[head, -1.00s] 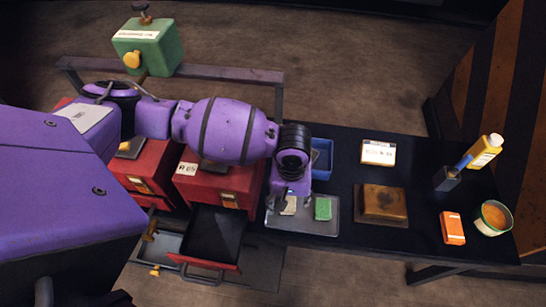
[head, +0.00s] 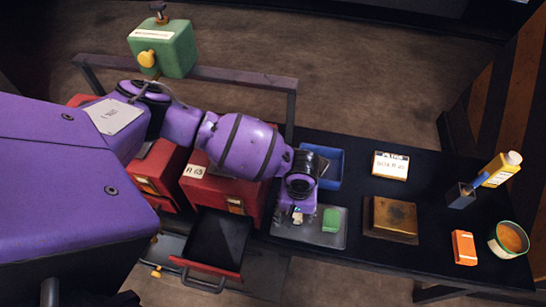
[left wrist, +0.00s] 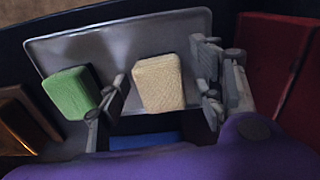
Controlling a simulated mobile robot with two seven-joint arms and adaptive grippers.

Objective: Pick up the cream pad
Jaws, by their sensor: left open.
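The cream pad (left wrist: 159,84) lies on a grey metal tray (left wrist: 100,40), which also shows in the head view (head: 336,240). In the left wrist view the pad sits between the two spread fingers of my left gripper (left wrist: 165,92), with a gap on each side. In the head view my left gripper (head: 297,214) is over the tray's left part and mostly hides the pad. A green pad (left wrist: 72,93) lies on the same tray, beyond the left finger in the wrist view; it also shows in the head view (head: 331,221). My right gripper does not show.
A blue bin (head: 334,168) stands behind the tray. A brown block (head: 391,217), an orange box (head: 464,247), an open can (head: 508,239) and a yellow bottle (head: 501,170) are to the right. Red cabinets and an open drawer (head: 218,240) are at the left.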

